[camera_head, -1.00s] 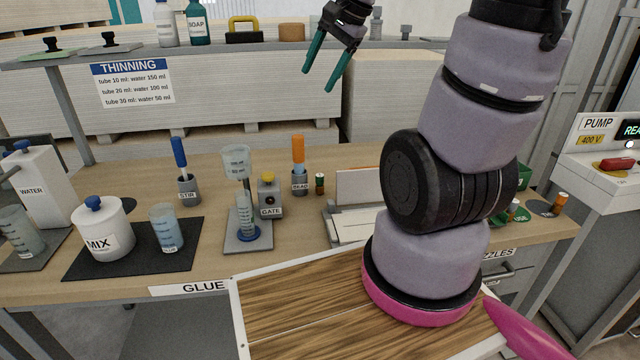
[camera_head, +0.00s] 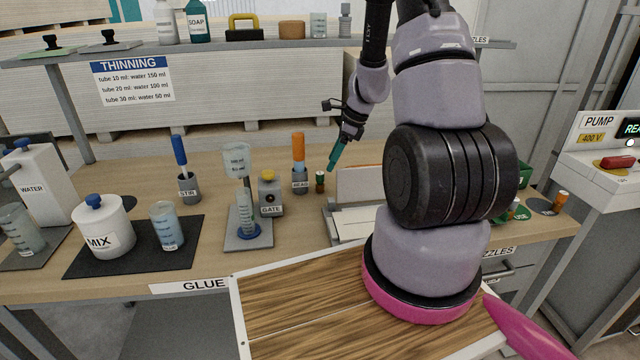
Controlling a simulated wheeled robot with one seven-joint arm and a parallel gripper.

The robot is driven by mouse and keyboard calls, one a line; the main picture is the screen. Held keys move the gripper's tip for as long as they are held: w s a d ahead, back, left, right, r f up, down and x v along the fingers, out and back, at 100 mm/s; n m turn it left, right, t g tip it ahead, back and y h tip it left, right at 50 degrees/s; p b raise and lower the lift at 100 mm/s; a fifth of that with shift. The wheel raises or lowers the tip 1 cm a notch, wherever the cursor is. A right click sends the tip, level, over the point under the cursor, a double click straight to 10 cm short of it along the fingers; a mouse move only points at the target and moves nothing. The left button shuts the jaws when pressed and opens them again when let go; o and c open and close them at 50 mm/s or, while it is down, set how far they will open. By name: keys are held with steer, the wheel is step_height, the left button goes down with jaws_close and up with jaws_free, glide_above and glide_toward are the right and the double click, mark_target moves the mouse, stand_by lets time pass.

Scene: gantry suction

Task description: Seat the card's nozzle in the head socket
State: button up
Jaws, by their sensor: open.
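My gripper (camera_head: 334,160) has teal fingers that overlap from this angle; it is open and points down over the back of the bench. A small green piece with an orange-brown top (camera_head: 320,182), perhaps a nozzle, stands upright just below and left of the fingertips, seemingly apart from them. More small green and orange pieces sit at the right bench end, one of them orange-topped (camera_head: 561,201) on a dark round pad. A pale panel with a white sheet (camera_head: 352,224) is partly behind my arm. I cannot make out the card's text or the head socket.
An orange-handled tool (camera_head: 298,150) in a grey holder and the GATE block (camera_head: 270,195) stand close left of the gripper. A funnel stand (camera_head: 244,238), MIX jar (camera_head: 101,228) and beaker (camera_head: 166,228) are further left. The shelf (camera_head: 230,46) runs behind. The PUMP box (camera_head: 600,150) is right.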

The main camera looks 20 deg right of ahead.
mark_target(320, 180)
steer(key=x, duration=0.9)
steer(key=shift+w+a, duration=0.15)
steer(key=shift+w, duration=0.05)
jaws_close()
